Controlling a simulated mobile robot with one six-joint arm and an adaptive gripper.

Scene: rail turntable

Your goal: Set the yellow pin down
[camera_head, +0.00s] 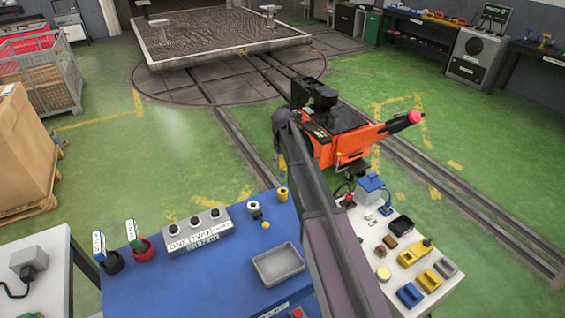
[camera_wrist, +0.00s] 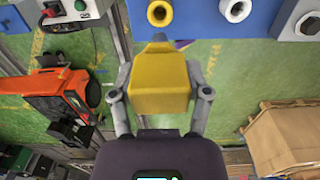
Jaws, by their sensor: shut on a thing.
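The yellow pin (camera_wrist: 158,90) is between the two fingers of my gripper (camera_wrist: 160,72) in the wrist view, and its upper block face fills the middle of the picture. Its lower end is mostly hidden beneath the block. In the head view a small yellow part of the pin (camera_head: 282,161) shows below my gripper (camera_head: 281,150), beyond the far edge of the blue table (camera_head: 215,272). The wrist view shows green floor around the pin, so it is held in the air. My gripper is shut on it.
A yellow ring socket (camera_head: 282,194) and a white ring socket (camera_head: 253,206) stand near the blue table's far edge. A grey button box (camera_head: 198,232) and a grey tray (camera_head: 278,264) are also there. An orange machine (camera_head: 345,140) stands beyond, by the rails.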

